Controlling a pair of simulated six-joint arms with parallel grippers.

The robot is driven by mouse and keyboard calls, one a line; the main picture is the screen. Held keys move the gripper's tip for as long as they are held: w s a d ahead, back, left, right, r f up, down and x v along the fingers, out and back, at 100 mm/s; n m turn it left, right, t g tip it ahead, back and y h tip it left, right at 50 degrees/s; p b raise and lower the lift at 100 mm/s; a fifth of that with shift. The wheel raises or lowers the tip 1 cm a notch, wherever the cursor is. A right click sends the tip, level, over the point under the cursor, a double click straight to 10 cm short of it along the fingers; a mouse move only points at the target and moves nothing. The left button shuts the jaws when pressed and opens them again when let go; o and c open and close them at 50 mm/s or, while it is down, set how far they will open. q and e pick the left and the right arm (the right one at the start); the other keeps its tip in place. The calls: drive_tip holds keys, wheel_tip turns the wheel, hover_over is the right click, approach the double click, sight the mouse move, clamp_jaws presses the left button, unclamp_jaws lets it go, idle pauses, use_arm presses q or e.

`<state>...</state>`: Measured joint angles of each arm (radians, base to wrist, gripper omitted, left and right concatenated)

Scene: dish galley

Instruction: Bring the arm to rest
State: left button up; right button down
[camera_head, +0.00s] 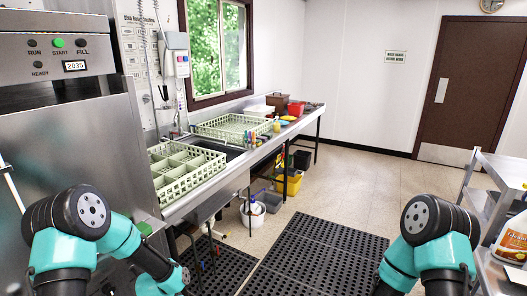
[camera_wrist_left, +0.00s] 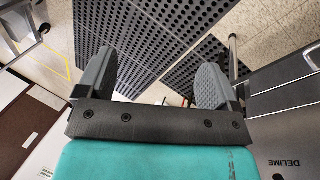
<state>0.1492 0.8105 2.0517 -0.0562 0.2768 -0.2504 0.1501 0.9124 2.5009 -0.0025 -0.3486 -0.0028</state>
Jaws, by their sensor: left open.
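My left gripper (camera_wrist_left: 153,75) shows in the left wrist view with its two grey fingers wide apart. Nothing is between them, and the black floor mat (camera_wrist_left: 150,45) lies beyond. In the head view my left arm (camera_head: 120,235) is folded at the lower left, and its gripper cannot be made out. My right arm (camera_head: 430,235) is folded at the lower right; its gripper is outside the view.
A steel dishwasher (camera_head: 70,130) stands close on the left. A counter (camera_head: 225,175) with green dish racks (camera_head: 185,170) runs back from it. A steel shelf cart (camera_head: 490,185) with a white jug (camera_head: 512,238) stands at the right. Open floor (camera_head: 350,185) lies between.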

use_arm(q)
drive_tip(key=s+d+f+n, duration=0.2)
drive_tip(key=s, duration=0.6)
drive_tip(key=s+d+f+n+t, duration=0.1)
drive_tip(key=s+f+n, duration=0.1)
drive_tip(key=s, duration=0.6)
drive_tip(key=shift+s+d+f, duration=0.35)
drive_tip(key=shift+s+f, duration=0.05)
drive_tip(key=shift+f, duration=0.05)
